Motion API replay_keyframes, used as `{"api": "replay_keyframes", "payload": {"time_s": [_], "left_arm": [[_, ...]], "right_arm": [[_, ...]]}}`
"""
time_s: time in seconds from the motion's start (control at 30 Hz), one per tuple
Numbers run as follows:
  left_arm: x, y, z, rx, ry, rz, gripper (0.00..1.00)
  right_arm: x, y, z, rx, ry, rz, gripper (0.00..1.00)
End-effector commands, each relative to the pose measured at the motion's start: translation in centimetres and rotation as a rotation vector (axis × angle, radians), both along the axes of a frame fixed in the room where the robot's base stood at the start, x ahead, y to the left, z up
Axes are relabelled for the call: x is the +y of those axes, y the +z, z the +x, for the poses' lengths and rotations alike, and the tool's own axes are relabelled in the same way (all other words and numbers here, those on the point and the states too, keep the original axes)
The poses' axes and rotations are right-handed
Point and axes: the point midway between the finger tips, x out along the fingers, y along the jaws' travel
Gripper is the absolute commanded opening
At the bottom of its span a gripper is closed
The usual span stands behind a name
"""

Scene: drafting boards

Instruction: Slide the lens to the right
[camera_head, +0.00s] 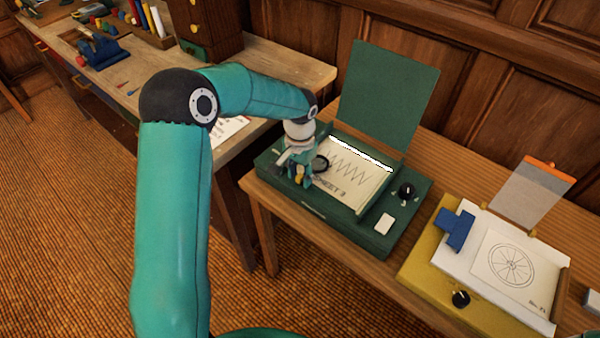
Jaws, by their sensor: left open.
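The lens (321,164), a small dark-rimmed disc, is at the left part of the sheet (352,184) in the green drafting box (330,231). The sheet bears a zigzag line and some lettering. My left gripper (302,178) is open, pointing down at the left end of the box, just left of the lens. I cannot tell whether its fingers touch the lens; they hide part of the area beside it. My right gripper is not in view.
The box's green lid (388,97) stands open behind it. A black knob (406,191) and a white switch (384,223) sit on its right side. A yellow board (432,272) with a wheel drawing and a blue clip (456,229) stands farther right. A cluttered desk (290,72) is behind left.

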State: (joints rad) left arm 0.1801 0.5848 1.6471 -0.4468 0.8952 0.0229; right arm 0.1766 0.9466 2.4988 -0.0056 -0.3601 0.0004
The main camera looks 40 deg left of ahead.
Motion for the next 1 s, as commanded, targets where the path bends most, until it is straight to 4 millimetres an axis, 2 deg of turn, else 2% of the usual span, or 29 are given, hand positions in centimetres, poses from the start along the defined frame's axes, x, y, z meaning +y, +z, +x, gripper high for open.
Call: {"api": "replay_keyframes", "payload": {"time_s": [0.03, 0.2, 0.3, 0.67, 0.87, 1.0], "left_arm": [[0.0, 0.0, 0.0, 0.000, 0.000, 0.000, 0.42], [0.0, 0.0, 0.0, 0.000, 0.000, 0.000, 0.13], [0.0, 0.0, 0.0, 0.000, 0.000, 0.000, 0.00], [-0.2, 0.0, 0.0, 0.000, -0.001, 0.000, 0.00], [-2.8, -0.3, -0.1, -0.002, -0.003, -0.001, 0.00], [-4.5, -0.3, -0.9, -0.003, 0.018, 0.000, 0.00]], "right_arm": [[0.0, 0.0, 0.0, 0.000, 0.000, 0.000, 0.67], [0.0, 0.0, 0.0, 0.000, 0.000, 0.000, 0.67], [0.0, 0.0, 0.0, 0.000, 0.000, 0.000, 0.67], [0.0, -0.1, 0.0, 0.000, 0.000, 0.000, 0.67], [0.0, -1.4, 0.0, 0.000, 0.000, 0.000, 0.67], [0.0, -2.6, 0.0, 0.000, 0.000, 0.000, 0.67]]}}
